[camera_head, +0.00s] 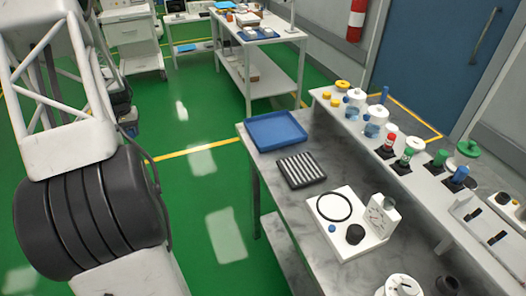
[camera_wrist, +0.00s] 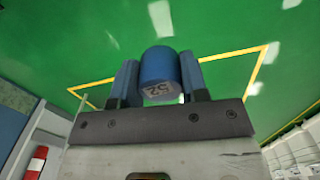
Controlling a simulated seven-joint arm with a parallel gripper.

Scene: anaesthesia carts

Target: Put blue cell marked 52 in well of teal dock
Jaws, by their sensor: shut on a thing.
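The blue cell (camera_wrist: 158,68) marked 52 is a short cylinder with a pale end that carries the number. My gripper (camera_wrist: 160,78) is shut on it, with one finger on each side, and the numbered end faces the wrist camera. Green floor shows behind the cell in the wrist view, with no dock near it. In the head view, my arm is at the left, and neither the gripper nor the cell shows. I cannot pick out a teal dock with a well in either view.
A marble-topped bench holds a blue tray (camera_head: 273,144), a dark ribbed rack (camera_head: 301,170) and a white board (camera_head: 345,250) with a black ring and black cup. A raised shelf (camera_head: 340,113) carries jars and coloured bottles. Open green floor lies left of the bench.

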